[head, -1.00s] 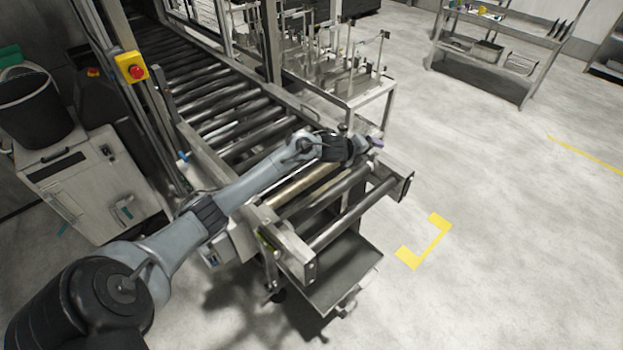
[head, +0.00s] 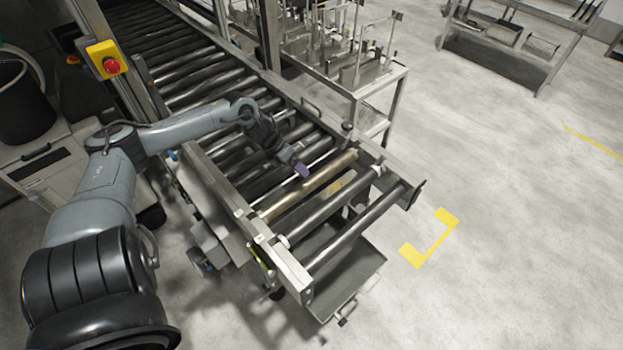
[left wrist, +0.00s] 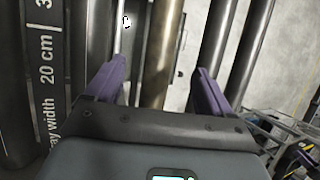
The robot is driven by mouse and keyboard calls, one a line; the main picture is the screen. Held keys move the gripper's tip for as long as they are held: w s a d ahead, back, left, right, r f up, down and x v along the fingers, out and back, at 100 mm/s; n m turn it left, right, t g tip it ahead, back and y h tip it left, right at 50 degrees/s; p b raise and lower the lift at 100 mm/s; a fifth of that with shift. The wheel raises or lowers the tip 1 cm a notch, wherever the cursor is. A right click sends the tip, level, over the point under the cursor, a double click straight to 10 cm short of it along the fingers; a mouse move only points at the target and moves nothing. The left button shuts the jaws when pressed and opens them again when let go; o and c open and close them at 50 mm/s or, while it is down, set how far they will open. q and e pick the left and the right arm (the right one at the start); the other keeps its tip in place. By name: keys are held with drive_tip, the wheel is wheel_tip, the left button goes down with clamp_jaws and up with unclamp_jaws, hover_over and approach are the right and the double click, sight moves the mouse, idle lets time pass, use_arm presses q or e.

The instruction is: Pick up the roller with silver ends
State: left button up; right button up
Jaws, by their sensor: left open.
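Near the open end of the conveyor, a dark roller with pale, silver-looking ends (head: 330,208) lies between a brass-coloured roller (head: 310,187) and the dark end roller (head: 358,229). My left gripper (head: 302,171) is over the conveyor beside the brass-coloured roller, on the side away from the silver-ended one. In the left wrist view my left gripper (left wrist: 160,68) is open and empty, its purple fingers apart. The brass-coloured roller (left wrist: 162,45) shows between and beyond them; dark rollers (left wrist: 216,50) lie to the right. Contact cannot be told. My right gripper is out of view.
Metal side rails (head: 232,200) bound the conveyor. A lower tray (head: 350,280) sits under its end. A rack with upright rods (head: 372,80) stands beside the far rail. A post with a yellow-and-red stop button (head: 106,60) is at left.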

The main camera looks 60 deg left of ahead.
sight(308, 180)
use_arm(q)
drive_tip(key=x, duration=0.3)
drive_tip(key=shift+s+d, duration=0.1)
drive_tip(key=shift+d, duration=0.05)
drive_tip(key=shift+x, duration=3.3)
clamp_jaws()
drive_tip(key=shift+r, duration=0.1)
